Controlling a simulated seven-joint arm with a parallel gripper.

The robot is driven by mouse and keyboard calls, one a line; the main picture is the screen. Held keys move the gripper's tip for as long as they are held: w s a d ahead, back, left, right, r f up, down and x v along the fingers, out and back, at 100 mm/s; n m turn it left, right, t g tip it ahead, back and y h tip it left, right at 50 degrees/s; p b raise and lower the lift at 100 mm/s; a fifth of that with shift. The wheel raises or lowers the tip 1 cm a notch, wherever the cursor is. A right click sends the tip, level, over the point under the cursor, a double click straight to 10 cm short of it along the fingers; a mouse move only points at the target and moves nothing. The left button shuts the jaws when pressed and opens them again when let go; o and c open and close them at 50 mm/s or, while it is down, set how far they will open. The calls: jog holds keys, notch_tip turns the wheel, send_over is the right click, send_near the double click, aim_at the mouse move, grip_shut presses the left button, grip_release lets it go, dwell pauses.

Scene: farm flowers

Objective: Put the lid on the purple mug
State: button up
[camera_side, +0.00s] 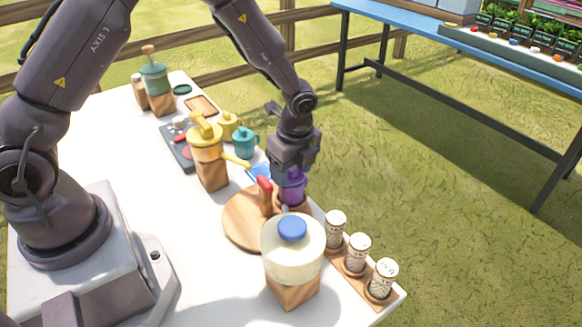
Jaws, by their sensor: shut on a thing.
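The purple mug (291,189) is directly under my gripper (291,175), beside the round wooden board (242,218). My gripper points down and its jaws are shut at the upper part of the purple mug. The fingers and the palm hide the mug's rim. I cannot make out a separate lid there. A small dark green disc (182,90) lies flat at the far end of the table; I cannot tell whether it is a lid.
A blender-like jar with a blue cap (292,229) stands in front. Several shakers (357,254) stand in a wooden rack at right. A yellow-topped container (206,141), a yellow mug (228,126) and a teal mug (244,142) stand behind. Open table lies left of the board.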

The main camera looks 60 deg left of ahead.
jog(key=o, duration=1)
jog(key=shift+o, duration=1)
jog(key=shift+s, duration=0.1)
jog(key=shift+s, duration=0.1)
jog(key=shift+c, duration=0.2)
jog(key=shift+o, duration=0.2)
jog(key=shift+w+r, duration=0.2)
jog(key=shift+r, duration=3.35)
grip_shut()
jog(key=shift+f, duration=0.1)
